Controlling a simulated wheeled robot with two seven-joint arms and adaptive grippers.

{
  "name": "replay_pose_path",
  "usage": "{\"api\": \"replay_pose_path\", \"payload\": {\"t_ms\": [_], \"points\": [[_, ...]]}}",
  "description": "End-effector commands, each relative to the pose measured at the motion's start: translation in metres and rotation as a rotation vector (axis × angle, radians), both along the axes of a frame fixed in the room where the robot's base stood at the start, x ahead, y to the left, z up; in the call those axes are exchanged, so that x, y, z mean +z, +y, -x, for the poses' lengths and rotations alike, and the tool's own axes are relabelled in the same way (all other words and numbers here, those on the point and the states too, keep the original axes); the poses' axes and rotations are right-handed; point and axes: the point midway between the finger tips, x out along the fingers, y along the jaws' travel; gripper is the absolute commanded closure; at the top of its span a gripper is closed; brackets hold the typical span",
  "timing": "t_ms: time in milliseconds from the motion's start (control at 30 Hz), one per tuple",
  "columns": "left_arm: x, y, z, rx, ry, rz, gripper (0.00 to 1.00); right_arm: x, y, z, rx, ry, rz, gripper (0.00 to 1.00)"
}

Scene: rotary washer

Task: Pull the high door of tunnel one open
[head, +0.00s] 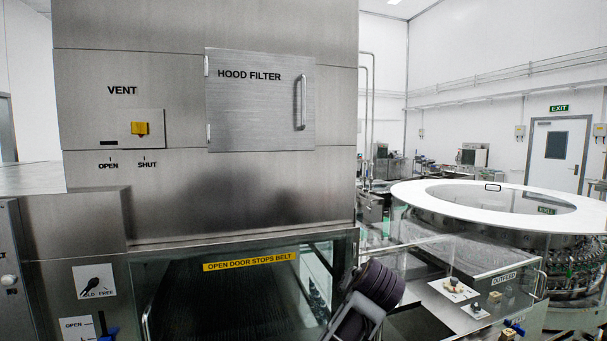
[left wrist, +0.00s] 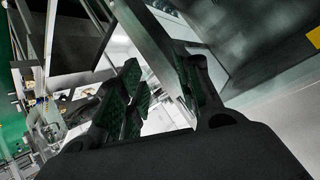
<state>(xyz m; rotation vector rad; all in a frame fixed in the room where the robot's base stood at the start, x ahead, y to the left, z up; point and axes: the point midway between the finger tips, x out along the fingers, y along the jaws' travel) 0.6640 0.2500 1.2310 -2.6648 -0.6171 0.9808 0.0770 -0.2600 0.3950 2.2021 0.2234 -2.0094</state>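The high door (head: 258,110), marked HOOD FILTER, lies flush and shut on the steel front of the tall housing (head: 155,215). Its vertical bar handle (head: 300,103) is at the door's right side, with hinges on the left edge. A dark part of my left arm and gripper (head: 370,300) shows low in the head view, below and to the right of the door, away from the handle. In the left wrist view my left gripper (left wrist: 160,82) has its fingers apart. A pale metal edge shows beyond the gap; nothing looks held. My right gripper is not in view.
Below is a glass panel (head: 235,305) with a yellow label (head: 250,261) reading OPEN DOOR STOPS BELT. The round white-rimmed machine (head: 420,194) and outfeed box (head: 485,268) stand to the right.

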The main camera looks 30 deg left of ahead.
Motion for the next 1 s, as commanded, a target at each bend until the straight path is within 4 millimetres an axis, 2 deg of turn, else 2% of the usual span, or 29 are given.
{"api": "replay_pose_path", "payload": {"t_ms": [33,500,1000], "points": [[0.014,0.001,-0.004,0.011,-0.019,-0.007,0.66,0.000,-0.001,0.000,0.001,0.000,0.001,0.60],[0.129,0.008,-0.027,0.128,-0.176,-0.065,0.66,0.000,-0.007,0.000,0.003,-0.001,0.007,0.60],[0.261,0.016,-0.022,0.268,-0.356,-0.111,0.66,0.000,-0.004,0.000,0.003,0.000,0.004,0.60]]}}
